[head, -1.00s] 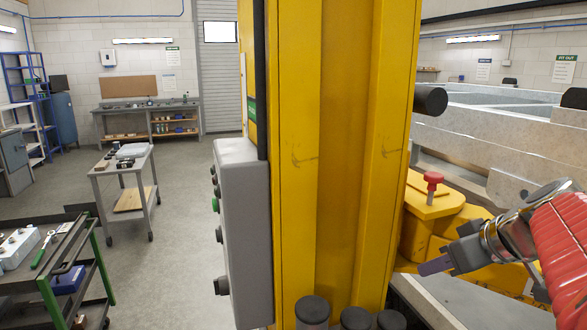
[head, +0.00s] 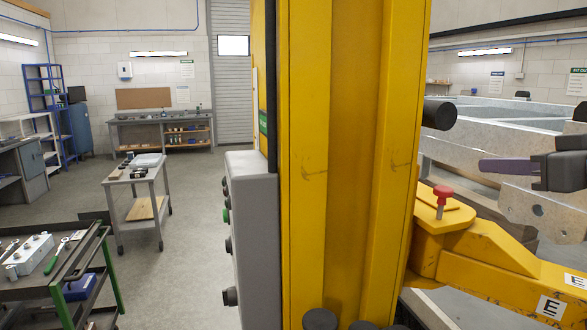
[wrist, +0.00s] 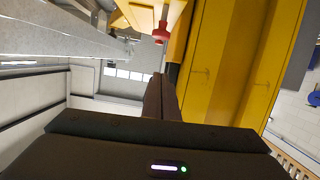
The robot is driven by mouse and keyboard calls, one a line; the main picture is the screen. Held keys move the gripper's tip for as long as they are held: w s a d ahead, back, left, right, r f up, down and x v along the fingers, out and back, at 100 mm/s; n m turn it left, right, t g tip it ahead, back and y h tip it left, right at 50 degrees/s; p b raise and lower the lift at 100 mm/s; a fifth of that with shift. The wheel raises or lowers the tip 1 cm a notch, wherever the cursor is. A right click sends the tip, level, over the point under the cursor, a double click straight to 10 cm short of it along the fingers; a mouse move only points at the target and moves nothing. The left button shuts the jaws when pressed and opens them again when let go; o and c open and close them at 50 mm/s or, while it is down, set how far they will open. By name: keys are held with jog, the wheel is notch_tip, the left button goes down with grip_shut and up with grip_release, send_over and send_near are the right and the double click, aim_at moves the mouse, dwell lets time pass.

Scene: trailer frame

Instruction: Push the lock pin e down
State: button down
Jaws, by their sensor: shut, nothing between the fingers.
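Lock pin e (head: 442,194) has a red knob on a metal shank, part of which shows above a yellow bracket. It stands upright on the yellow arm marked E (head: 500,270), right of the yellow column. The red knob also shows at the top of the wrist view (wrist: 161,34), beyond the fingertips. My gripper (head: 482,166) reaches in from the right edge, roughly level, its fingers shut and empty. In the head view its tips appear to the right of and slightly higher than the knob, apart from it. Its dark fingers also show in the wrist view (wrist: 158,78).
The yellow column (head: 345,150) fills the middle, with a grey control box (head: 255,240) on its left side. A black round bar (head: 438,113) juts out above the pin. A grey steel frame (head: 540,205) stands behind my gripper. Carts and benches are far left.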

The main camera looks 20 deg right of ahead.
send_over(443, 196)
jog(key=s, duration=0.1)
notch_tip(443, 196, down, 2)
jog(key=f, duration=0.4)
jog(key=shift+s+d+f, duration=0.1)
jog(key=shift+d+f, duration=0.15)
jog(key=shift+d, duration=0.05)
jog(key=shift+f, duration=0.1)
